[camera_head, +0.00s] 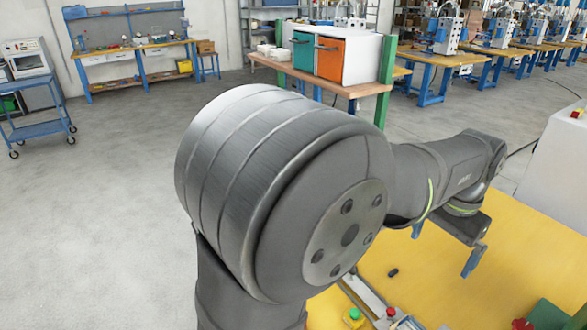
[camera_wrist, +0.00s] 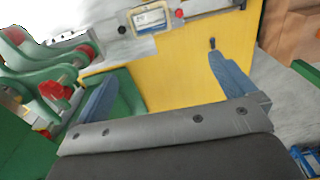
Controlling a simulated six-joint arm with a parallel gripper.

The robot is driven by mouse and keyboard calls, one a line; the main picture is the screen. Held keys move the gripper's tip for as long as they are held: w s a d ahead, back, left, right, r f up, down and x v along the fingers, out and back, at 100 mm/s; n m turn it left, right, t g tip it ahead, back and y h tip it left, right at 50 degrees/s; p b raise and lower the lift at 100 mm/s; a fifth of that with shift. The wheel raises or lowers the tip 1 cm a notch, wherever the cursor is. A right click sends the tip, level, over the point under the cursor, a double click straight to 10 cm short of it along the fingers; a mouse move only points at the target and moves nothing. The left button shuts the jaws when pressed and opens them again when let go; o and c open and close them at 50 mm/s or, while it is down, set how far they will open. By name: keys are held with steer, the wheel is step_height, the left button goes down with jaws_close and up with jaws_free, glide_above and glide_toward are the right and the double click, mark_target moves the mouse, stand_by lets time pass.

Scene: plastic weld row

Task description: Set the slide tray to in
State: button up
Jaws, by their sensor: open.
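My gripper (camera_head: 445,246) is open and empty above the table, to the right of the slide. In the wrist view its two blue fingers (camera_wrist: 165,88) are wide apart, with only yellow table between them, and the slide lies beyond them.
Green fixtures with red clamps (camera_wrist: 55,90) stand at the left of the wrist view. A small dark peg (camera_wrist: 212,44) stands on the yellow table (camera_head: 450,290). A green button and a red button (camera_head: 391,311) sit by the slide. A white machine housing (camera_head: 555,175) is at the right.

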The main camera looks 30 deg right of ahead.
steer(key=c, duration=1.1)
steer(key=w+a+f+n+g+h, duration=0.1)
steer(key=w+f+n, duration=0.35)
steer(key=w, duration=0.75)
steer(key=w+a+f+n+g, duration=0.1)
steer(key=w+f+n, duration=0.1)
steer(key=w+f, duration=0.85)
steer(key=f, duration=0.4)
steer(key=d+f, duration=0.1)
steer(key=f, duration=0.4)
steer(key=d+f, duration=0.1)
steer(key=f, duration=0.3)
steer(key=shift+s+f, duration=0.2)
steer(key=shift+s, duration=0.05)
